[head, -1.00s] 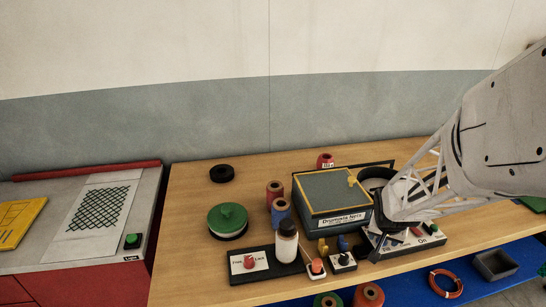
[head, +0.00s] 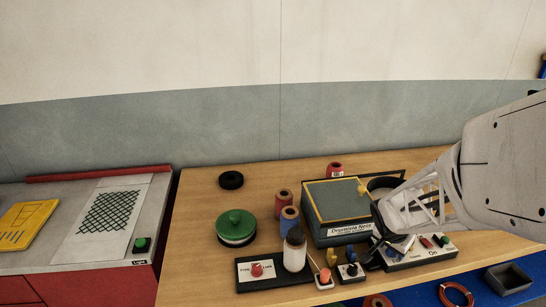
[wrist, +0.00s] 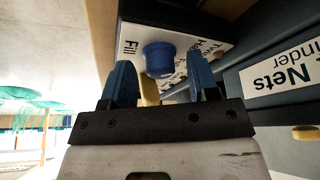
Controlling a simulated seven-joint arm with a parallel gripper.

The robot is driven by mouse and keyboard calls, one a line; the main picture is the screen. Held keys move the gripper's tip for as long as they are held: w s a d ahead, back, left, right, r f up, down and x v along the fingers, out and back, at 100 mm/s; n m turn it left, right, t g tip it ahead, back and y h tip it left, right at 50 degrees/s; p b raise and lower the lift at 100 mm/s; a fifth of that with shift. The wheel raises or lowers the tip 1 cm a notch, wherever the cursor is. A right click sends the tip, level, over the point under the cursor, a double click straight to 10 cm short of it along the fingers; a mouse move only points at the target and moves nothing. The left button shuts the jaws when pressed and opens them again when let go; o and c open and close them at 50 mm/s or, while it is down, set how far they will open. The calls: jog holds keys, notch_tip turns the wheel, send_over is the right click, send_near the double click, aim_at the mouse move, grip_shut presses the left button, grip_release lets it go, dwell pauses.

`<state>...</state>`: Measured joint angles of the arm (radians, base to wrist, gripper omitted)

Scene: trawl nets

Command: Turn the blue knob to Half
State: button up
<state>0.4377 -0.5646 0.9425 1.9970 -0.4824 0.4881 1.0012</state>
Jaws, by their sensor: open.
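The blue knob (wrist: 159,58) stands on a white label panel (wrist: 215,38) in the wrist view, with "Fill" and part of another word readable. My gripper (wrist: 160,76) is open, with one blue finger on each side of the knob. Gaps show between the knob and both fingers. A yellow piece lies just below the knob between the fingers; I cannot tell whether it belongs to the knob. The knob's setting cannot be read. In the head view my gripper (head: 374,262) is at the left end of the panel (head: 421,250) and hides much of that end.
The Nets box (head: 336,205) stands close behind the panel. To the left are a small switch box (head: 350,271), a white bottle (head: 295,256), a board with a red knob (head: 256,270) and a green-topped reel (head: 235,225).

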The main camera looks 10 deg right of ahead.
jog(key=shift+w+m+g+h, duration=0.15)
jog(key=shift+m+g, duration=0.45)
jog(key=shift+m, duration=0.9)
jog(key=shift+w+m+g+h, duration=0.15)
jog(key=shift+m+g, duration=0.45)
jog(key=shift+m, duration=0.9)
jog(key=v, duration=0.8)
jog(key=s+a+r+n+t+y, duration=0.1)
jog(key=s+a+r+n, duration=0.5)
jog(key=a, duration=0.3)
jog(key=s+a+r+n+t+y, duration=0.1)
jog(key=s+a+r+n+y, duration=0.1)
jog(key=s+a+r+n, duration=0.3)
jog(key=a+r+n, duration=0.1)
jog(key=a+n, duration=0.1)
jog(key=a, duration=0.2)
jog(key=shift+s+r+n, duration=0.4)
jog(key=shift+s+a+r+n+t+y, duration=0.1)
jog(key=shift+s+a+r+n+y, duration=0.15)
jog(key=shift+s+a+n, duration=0.4)
jog(key=shift+s+a+r+n+t+y, duration=0.15)
jog(key=shift+s+a+n+y, duration=0.15)
jog(key=shift+s+a+n, duration=0.35)
jog(key=shift+s+a+r+n+t+y, duration=0.15)
jog(key=shift+s+a+n+y, duration=0.1)
jog(key=shift+s+a+n, duration=0.4)
jog(key=shift+d, duration=0.1)
jog(key=shift+c, duration=0.5)
